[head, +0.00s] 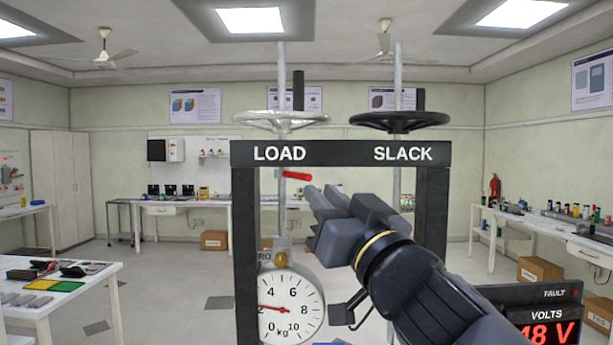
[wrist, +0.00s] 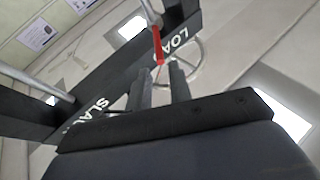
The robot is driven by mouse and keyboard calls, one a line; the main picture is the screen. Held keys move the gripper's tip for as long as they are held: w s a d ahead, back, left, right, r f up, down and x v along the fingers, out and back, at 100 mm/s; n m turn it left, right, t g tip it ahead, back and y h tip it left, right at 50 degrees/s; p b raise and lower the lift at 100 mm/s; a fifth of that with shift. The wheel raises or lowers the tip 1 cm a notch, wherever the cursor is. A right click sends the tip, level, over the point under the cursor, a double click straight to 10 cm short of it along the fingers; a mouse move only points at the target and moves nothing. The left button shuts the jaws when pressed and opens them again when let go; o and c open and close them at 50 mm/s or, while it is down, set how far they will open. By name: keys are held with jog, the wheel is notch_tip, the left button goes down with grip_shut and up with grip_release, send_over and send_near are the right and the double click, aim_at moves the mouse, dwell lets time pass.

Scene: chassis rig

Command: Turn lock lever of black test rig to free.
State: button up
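The black test rig (head: 340,153) stands in front of me, with LOAD and SLACK printed on its top beam. A red lever (head: 297,176) sits under the LOAD side by the left metal rod and lies almost level, its free end to the right. In the wrist view the red lever (wrist: 158,45) points towards my fingertips. My gripper (head: 315,192) is just below and right of the lever in the head view. In the wrist view my gripper (wrist: 161,70) has its fingers apart, with the lever's end near the gap; I cannot tell whether they touch.
A silver handwheel (head: 281,120) and a black handwheel (head: 400,121) top the rig. A round dial (head: 290,308) hangs at lower left inside the frame. A red voltage display (head: 548,333) is at lower right. Workbenches line the room, with open floor between.

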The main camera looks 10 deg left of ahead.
aim_at(305, 177)
jog(key=x, duration=0.7)
jog(key=shift+f+p, duration=0.1)
jog(key=shift+p, duration=0.2)
grip_shut()
